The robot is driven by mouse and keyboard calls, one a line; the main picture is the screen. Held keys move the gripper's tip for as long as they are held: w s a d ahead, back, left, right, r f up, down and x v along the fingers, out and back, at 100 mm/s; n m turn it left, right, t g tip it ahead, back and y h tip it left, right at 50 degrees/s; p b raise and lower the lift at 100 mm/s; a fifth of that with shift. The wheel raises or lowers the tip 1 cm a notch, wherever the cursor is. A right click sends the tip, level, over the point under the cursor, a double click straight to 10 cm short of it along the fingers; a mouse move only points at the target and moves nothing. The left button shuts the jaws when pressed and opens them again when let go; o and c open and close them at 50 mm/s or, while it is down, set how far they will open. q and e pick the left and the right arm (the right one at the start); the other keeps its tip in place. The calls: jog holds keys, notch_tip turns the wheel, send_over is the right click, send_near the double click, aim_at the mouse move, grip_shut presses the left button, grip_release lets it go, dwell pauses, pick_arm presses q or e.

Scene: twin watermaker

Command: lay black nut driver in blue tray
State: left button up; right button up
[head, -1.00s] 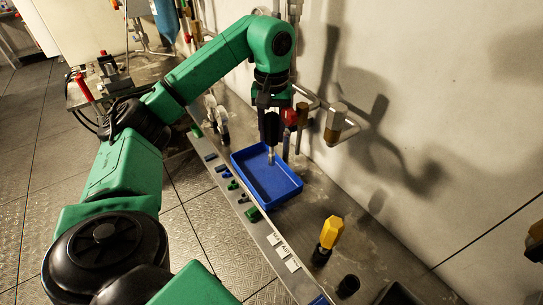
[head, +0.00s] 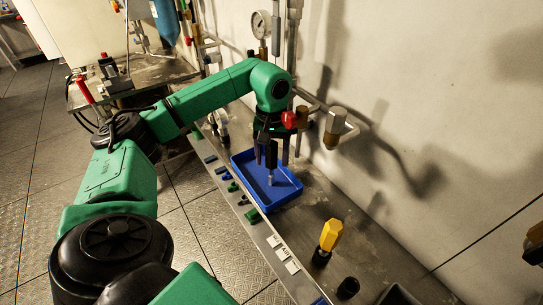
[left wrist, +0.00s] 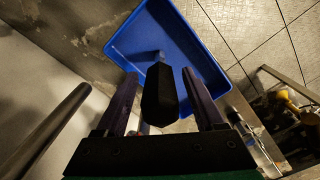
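The black nut driver (head: 271,154) is upright, shaft down, over the blue tray (head: 295,193); its metal tip is at or just above the tray floor, I cannot tell which. In the left wrist view its black handle (left wrist: 160,97) lies between the two fingers of my left gripper (left wrist: 160,75), with a gap showing beside it, so the fingers look open around it. In the head view my left gripper (head: 265,152) points down over the tray's back part. The blue tray also shows in the left wrist view (left wrist: 120,40). My right gripper is out of view.
A yellow-handled tool (head: 331,236) stands upright right of the tray, near a black holder (head: 348,287). Small coloured pieces line the bench's front edge. Pipes with a red knob (head: 289,120) and a brass fitting (head: 336,122) rise behind my gripper.

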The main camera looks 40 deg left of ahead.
aim_at(272, 144)
pick_arm(q)
jog(key=shift+r, duration=0.1)
jog(key=shift+r, duration=0.25)
notch_tip(272, 144, up, 6)
jog(key=shift+r, duration=0.1)
notch_tip(272, 144, up, 6)
jog(key=shift+f+p, duration=0.2)
jog(key=shift+p, duration=0.8)
jog(key=shift+f, duration=0.1)
